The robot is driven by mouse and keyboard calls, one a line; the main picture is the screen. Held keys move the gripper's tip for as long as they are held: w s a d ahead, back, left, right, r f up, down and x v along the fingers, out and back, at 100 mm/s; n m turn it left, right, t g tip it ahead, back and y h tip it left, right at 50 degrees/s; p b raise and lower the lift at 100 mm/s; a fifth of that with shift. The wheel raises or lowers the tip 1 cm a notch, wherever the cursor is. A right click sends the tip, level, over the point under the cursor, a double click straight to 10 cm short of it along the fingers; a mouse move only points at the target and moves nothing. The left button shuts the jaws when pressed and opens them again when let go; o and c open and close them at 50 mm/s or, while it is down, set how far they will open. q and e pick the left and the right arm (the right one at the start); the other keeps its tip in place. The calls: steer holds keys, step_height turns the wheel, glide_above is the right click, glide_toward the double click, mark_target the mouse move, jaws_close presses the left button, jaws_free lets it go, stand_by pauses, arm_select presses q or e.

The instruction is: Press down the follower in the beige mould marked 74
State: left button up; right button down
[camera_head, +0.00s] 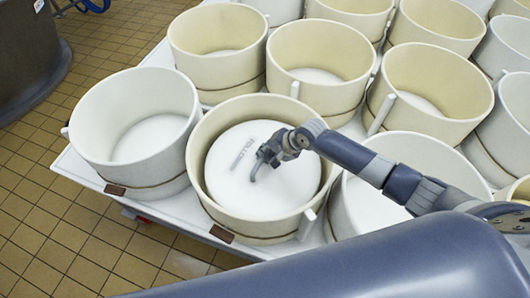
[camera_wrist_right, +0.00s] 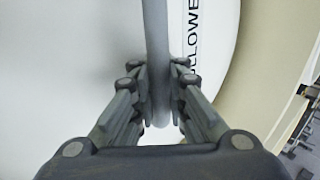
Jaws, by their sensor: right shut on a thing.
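The beige mould (camera_head: 200,192) stands at the front of the white table. A brown tag (camera_head: 222,234) is on its front, but I cannot read a number. A white follower (camera_head: 225,185) with dark lettering lies inside it, its top near the rim. My right gripper (camera_head: 266,157) reaches in from the right over the follower. In the right wrist view my right gripper (camera_wrist_right: 157,88) is shut on the follower's grey handle (camera_wrist_right: 156,35), one finger on each side. The follower's white face (camera_wrist_right: 60,60) fills the left there. My left gripper is not in view.
A white mould (camera_head: 95,125) stands close on the left, and another (camera_head: 365,205) close on the right, partly behind my arm. Several beige moulds (camera_head: 320,50) crowd behind. The white table (camera_head: 85,178) ends just in front; tiled floor (camera_head: 60,240) lies beyond.

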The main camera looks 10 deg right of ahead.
steer(key=shift+s+d+f, duration=0.1)
steer(key=shift+s+f, duration=0.35)
steer(key=shift+f, duration=0.15)
steer(key=shift+r+p, duration=0.2)
steer(key=shift+p, duration=0.3)
steer(key=c, duration=1.5)
jaws_free()
steer(key=shift+w, duration=0.2)
steer(key=shift+r, duration=0.15)
steer(key=shift+r, duration=0.1)
steer(key=v, duration=1.1)
steer(key=shift+d+r, duration=0.15)
steer(key=shift+r, duration=0.25)
